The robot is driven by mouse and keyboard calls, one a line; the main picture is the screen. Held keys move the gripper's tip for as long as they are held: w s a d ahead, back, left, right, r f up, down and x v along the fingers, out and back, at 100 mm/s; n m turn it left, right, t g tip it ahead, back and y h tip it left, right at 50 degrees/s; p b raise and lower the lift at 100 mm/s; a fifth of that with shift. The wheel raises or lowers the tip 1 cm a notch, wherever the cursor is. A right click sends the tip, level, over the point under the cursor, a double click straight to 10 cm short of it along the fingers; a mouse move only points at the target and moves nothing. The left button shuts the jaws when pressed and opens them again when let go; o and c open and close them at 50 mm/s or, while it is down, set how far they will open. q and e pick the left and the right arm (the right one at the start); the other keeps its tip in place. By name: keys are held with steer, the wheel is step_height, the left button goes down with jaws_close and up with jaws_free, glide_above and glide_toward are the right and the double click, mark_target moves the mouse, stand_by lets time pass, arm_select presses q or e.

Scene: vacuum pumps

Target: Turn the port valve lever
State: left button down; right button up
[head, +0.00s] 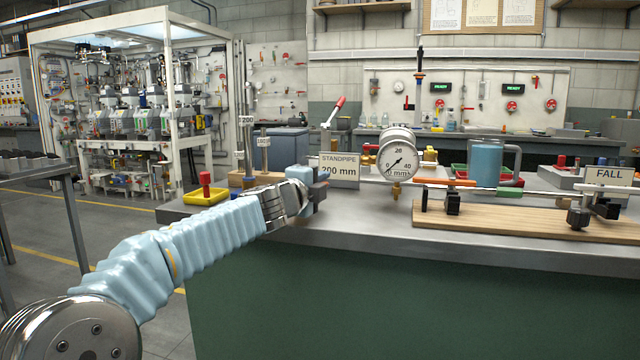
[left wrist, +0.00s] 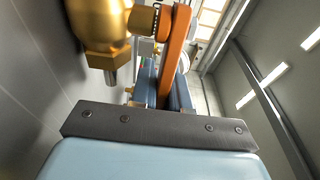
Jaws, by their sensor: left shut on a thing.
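An orange lever (left wrist: 174,55) on a brass valve (left wrist: 103,30) shows in the left wrist view, and I take it to be the port valve lever. It runs down between the fingers of my left gripper (left wrist: 166,95), which is shut on it. In the head view my left gripper (head: 316,190) is at the bench's near left, beside the "STANDPIPE 200 mm" sign (head: 339,171). The held lever cannot be made out there; the gripper or sign may hide it. My right gripper is in neither view.
A round gauge (head: 397,152) stands right of the sign. A lever with a red grip (head: 339,104) rises behind my gripper. A yellow tray (head: 190,196) lies to its left. A wooden board (head: 520,222) with clamps fills the bench's right.

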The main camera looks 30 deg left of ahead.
arm_select(q)
steer(key=y+b, duration=0.1)
steer(key=n+y+b, duration=0.1)
steer(key=w, duration=0.1)
steer(key=shift+a+f+n+y+b, duration=0.15)
steer(key=shift+f+n+y+b, duration=0.1)
steer(key=shift+n+y+b, duration=0.15)
steer(key=shift+a+r+g+y, duration=0.1)
steer(key=shift+g+y, duration=0.2)
steer(key=shift+r+n, duration=0.15)
steer(key=shift+n, duration=0.15)
steer(key=c, duration=1.2)
jaws_free()
steer(key=shift+s, duration=0.25)
steer(key=b+v, duration=0.2)
steer(key=v, duration=1.1)
